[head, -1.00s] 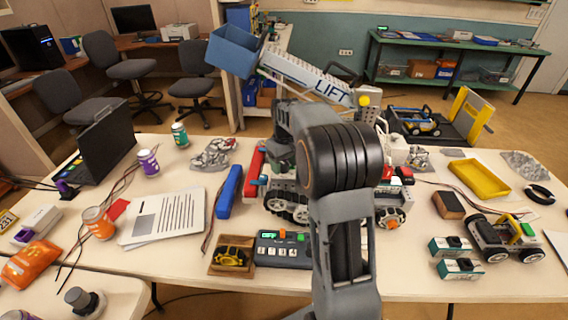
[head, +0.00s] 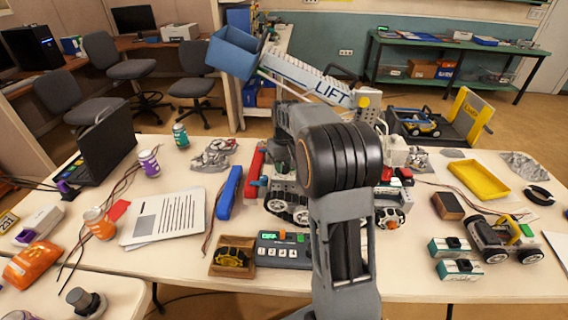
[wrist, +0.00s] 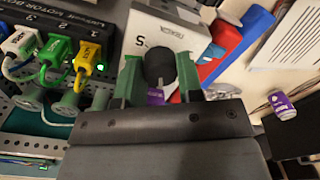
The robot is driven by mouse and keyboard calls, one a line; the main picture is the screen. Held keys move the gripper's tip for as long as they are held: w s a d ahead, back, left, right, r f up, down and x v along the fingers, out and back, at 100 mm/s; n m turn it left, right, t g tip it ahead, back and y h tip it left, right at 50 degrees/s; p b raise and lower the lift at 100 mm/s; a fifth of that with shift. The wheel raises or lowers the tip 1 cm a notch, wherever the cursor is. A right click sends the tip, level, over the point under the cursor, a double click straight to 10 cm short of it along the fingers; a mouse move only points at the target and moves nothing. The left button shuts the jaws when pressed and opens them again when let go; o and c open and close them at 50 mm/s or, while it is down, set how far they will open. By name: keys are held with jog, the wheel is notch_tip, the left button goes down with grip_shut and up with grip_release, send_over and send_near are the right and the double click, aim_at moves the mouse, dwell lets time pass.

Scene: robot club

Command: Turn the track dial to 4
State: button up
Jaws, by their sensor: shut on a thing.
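A round black knob (wrist: 160,69), which looks like the track dial, stands out from a pale grey box (wrist: 167,32) in the wrist view. My gripper (wrist: 158,78) has its two green fingers on either side of the knob and is shut on it. Dark print shows on the box beside the knob, but I cannot read a dial scale or tell which number it points to. In the head view my own arm hides the gripper and the dial.
Close by in the wrist view, coloured plugs with cables (wrist: 55,50) sit in a dark panel. In the head view, the LIFT machine (head: 320,85) rises behind my arm. A keypad box (head: 283,252) and a small wooden tray (head: 220,270) lie left of my arm.

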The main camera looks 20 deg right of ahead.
aim_at(284, 165)
jog(key=m+p, duration=0.1)
jog(key=m, duration=0.3)
jog(key=shift+m, duration=0.3)
jog(key=m+p, duration=0.1)
jog(key=m, duration=0.2)
jog(key=shift+m, duration=0.4)
jog(key=m, duration=0.4)
jog(key=shift+a+p, duration=0.1)
jog(key=shift+p, duration=0.25)
jog(key=shift+m, duration=1.8)
jog(key=shift+w+m, duration=0.1)
jog(key=shift+m, duration=0.2)
jog(key=o, duration=0.9)
jog(key=shift+o, duration=0.2)
notch_tip(284, 165, up, 14)
jog(key=shift+p, duration=0.35)
